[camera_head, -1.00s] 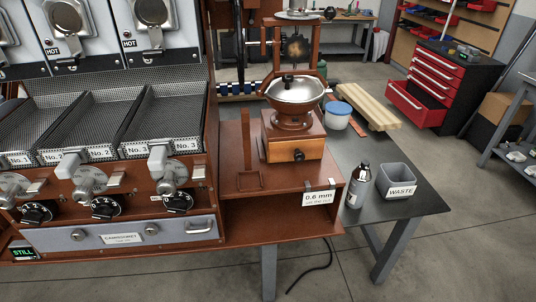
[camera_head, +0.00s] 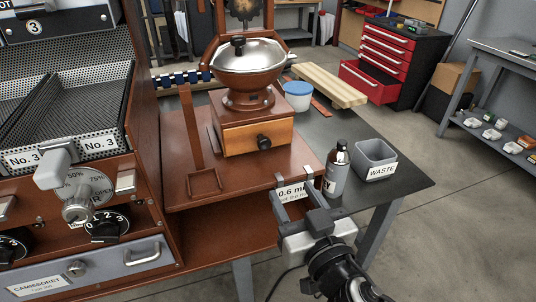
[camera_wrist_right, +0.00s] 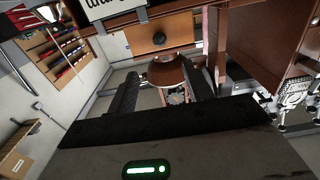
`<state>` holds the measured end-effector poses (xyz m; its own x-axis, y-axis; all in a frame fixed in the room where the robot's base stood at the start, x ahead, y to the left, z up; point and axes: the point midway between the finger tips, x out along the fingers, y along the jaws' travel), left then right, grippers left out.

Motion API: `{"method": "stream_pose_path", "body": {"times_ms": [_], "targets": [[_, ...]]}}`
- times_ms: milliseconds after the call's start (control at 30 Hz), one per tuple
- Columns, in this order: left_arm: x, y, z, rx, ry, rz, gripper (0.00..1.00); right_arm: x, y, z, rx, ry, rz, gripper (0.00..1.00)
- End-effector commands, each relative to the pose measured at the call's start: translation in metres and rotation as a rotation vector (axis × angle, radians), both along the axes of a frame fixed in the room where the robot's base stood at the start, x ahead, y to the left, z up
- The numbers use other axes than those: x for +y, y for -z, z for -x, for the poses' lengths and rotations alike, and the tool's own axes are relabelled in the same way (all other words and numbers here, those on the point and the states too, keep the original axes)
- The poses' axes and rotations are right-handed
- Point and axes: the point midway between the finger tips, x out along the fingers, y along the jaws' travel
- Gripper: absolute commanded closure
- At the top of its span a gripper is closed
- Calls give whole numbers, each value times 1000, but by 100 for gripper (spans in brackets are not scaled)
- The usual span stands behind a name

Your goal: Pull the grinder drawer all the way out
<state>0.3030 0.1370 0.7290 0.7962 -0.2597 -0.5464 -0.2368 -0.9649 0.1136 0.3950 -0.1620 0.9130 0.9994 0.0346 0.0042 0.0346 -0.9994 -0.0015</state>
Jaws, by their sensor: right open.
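The grinder (camera_head: 248,100) stands on the brown wooden platform, with a domed metal lid and a wooden base. Its drawer (camera_head: 235,139) has a light wood front with a dark round knob (camera_head: 264,142) and looks pushed in. The drawer front (camera_wrist_right: 180,30) and knob (camera_wrist_right: 158,38) also show near the top of the right wrist view, which is upside down. My right gripper (camera_head: 291,190) is open and empty, in front of the platform's edge, below and to the right of the knob, and apart from it. My left gripper is not in view.
A 0.6 mm label (camera_head: 291,194) hangs at the platform edge, partly behind my right gripper. A bottle (camera_head: 337,170) and a grey WASTE bin (camera_head: 374,160) stand close to its right. A thin upright wooden post (camera_head: 192,130) stands left of the drawer. The roaster panel fills the left.

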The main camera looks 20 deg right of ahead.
Motion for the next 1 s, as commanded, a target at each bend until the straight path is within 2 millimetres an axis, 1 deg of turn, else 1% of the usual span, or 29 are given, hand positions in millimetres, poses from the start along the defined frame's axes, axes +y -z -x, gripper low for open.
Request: {"method": "stream_pose_path", "body": {"times_ms": [33, 67, 400, 600, 700, 800, 1000], "targets": [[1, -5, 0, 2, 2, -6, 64, 0, -5, -10, -3, 1, 4, 49], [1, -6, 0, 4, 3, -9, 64, 0, -6, -16, -4, 1, 4, 49], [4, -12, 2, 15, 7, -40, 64, 2, -5, -91, -1, 2, 5, 49], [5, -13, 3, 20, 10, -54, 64, 4, -3, -125, 2, 2, 3, 49], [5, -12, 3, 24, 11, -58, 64, 4, -1, -135, 3, 1, 3, 49], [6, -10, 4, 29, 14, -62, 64, 4, -1, -141, 4, 1, 2, 49], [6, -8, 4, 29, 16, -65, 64, 4, 0, -144, 5, 0, 2, 49]]}}
